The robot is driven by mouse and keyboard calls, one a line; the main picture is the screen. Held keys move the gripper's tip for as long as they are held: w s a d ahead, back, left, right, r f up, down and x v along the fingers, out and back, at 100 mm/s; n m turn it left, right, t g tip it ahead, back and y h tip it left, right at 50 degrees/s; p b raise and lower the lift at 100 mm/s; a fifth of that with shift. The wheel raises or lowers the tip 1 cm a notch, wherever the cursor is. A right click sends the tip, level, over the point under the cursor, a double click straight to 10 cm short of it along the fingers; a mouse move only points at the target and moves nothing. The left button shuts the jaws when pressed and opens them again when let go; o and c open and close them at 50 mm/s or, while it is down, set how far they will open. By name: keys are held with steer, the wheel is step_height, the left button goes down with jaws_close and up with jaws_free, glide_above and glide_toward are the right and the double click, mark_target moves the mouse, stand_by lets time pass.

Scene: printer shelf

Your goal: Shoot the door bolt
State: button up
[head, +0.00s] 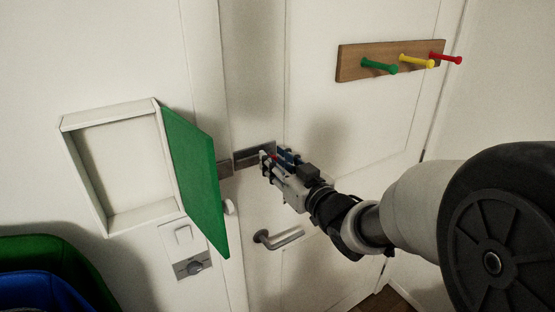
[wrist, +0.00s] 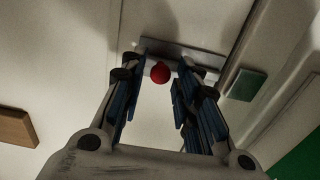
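The door bolt's metal plate (head: 246,157) is fixed near the left edge of the white door (head: 310,125). In the wrist view the plate (wrist: 207,62) runs across behind my fingertips, with a red knob (wrist: 160,71) on it. My gripper (head: 270,163) is at the bolt, partly covering it in the head view. In the wrist view my gripper (wrist: 165,66) is open, with one finger on each side of the knob and gaps beside it. The keeper block (head: 225,169) is on the frame left of the plate; it also shows in the wrist view (wrist: 246,84).
A door handle (head: 279,238) is below the bolt. A white wall box (head: 118,168) has its green door (head: 196,176) swung open close to the keeper. A peg rack (head: 391,61) is at upper right. Green and blue bins (head: 45,270) stand at lower left.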

mark_target(252, 159)
jaws_close()
stand_by(0.4)
steer(key=s+a+b, duration=0.2)
steer(key=a, duration=0.1)
steer(key=shift+s+a, duration=0.15)
steer(key=shift+a, duration=0.05)
steer(key=shift+d, duration=0.1)
steer(key=shift+o, duration=1.4)
jaws_free()
